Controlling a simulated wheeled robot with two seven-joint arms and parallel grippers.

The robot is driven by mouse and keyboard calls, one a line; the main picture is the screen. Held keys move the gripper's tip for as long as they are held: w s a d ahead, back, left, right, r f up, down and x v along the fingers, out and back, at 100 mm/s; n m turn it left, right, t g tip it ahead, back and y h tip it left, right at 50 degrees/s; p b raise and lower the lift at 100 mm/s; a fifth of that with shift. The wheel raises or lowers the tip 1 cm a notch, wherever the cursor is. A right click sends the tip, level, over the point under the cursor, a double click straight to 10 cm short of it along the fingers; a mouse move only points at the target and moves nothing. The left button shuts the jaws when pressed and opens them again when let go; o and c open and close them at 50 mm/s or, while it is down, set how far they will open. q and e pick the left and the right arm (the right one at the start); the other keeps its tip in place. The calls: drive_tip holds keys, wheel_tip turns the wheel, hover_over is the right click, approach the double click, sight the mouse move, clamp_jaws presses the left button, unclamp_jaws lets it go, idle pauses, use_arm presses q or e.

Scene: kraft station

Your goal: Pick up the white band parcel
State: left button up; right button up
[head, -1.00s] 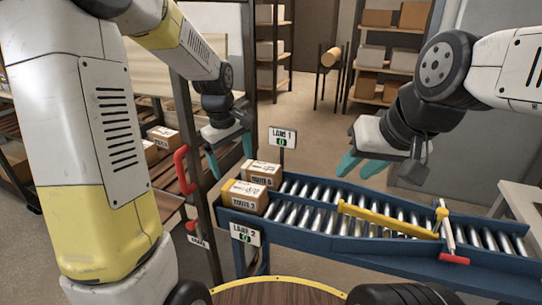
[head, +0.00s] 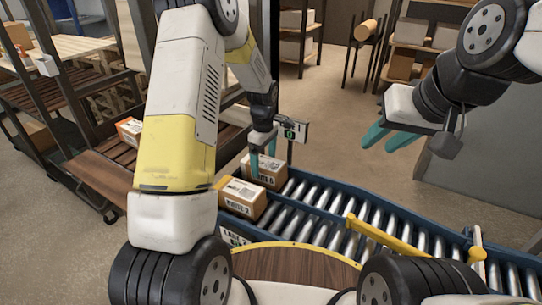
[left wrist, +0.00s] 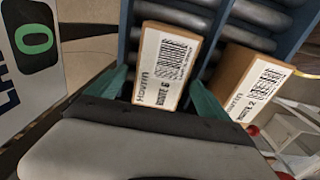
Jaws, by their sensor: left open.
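Two brown parcels with white printed labels sit side by side at the left end of the roller conveyor. The rear parcel, marked 6 (head: 262,174), shows in the left wrist view (left wrist: 166,62) just beyond and between the teal fingers. The front parcel, marked 2 (head: 243,203), is to its right in the left wrist view (left wrist: 247,77). I cannot tell clearly which one bears a white band. My left gripper (head: 262,148) is open at the rear parcel, fingers pointing down; contact is unclear.
The blue-framed conveyor (head: 330,214) runs right, with a yellow bar (head: 385,236) across it. Another parcel (head: 130,130) sits on the rack at left. Clear floor lies behind the conveyor.

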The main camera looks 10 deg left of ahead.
use_arm(q)
wheel_tip(320, 180, down, 6)
drive_tip(key=shift+r, duration=0.2)
drive_tip(key=c, duration=1.9)
drive_tip(key=shift+o, duration=0.2)
drive_tip(key=shift+r, duration=0.1)
